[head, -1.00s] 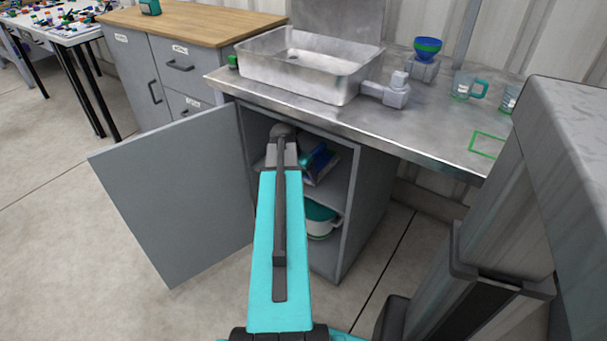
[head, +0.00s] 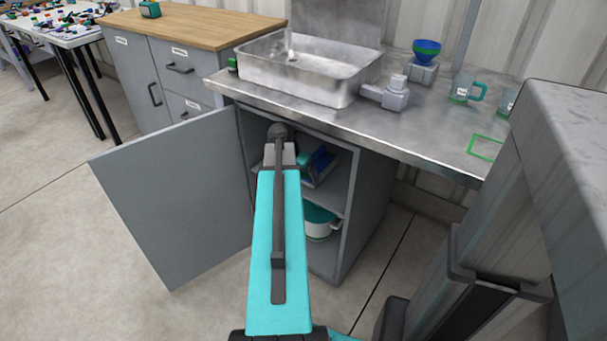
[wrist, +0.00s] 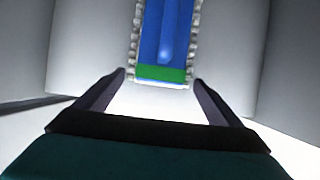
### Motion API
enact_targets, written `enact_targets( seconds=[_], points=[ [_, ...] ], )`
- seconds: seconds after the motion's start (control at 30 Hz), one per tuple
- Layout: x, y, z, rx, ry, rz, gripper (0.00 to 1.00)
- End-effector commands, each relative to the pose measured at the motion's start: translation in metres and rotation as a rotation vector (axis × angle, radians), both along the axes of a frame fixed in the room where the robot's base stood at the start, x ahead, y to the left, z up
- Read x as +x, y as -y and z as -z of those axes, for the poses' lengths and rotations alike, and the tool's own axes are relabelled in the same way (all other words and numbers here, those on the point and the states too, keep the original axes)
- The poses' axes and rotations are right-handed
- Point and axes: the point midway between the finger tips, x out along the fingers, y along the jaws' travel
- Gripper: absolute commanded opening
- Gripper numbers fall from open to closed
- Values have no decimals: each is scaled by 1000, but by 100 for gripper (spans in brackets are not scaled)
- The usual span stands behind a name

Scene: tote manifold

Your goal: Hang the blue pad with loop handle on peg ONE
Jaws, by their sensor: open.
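In the wrist view a blue pad (wrist: 165,35) with a pale scalloped border and a green band at its near end lies ahead of my gripper (wrist: 160,82). My gripper is open, with one finger on each side of the pad's near end; I cannot tell whether they touch it. My gripper's fingers cannot be made out there. No peg marked ONE is in view.
The cabinet door (head: 175,195) stands open at the left. A teal and white pot (head: 320,224) sits on the lower shelf. The steel counter (head: 420,135) with a sink (head: 300,75) lies above the opening. Pale cabinet walls flank my gripper in the wrist view.

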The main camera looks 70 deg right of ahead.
Motion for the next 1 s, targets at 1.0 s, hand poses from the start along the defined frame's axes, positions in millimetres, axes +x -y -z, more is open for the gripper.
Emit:
enact_targets(
  seconds=[1.0],
  points=[
    [27, -112, -13, 0, -1, 0, 89]
  ],
)
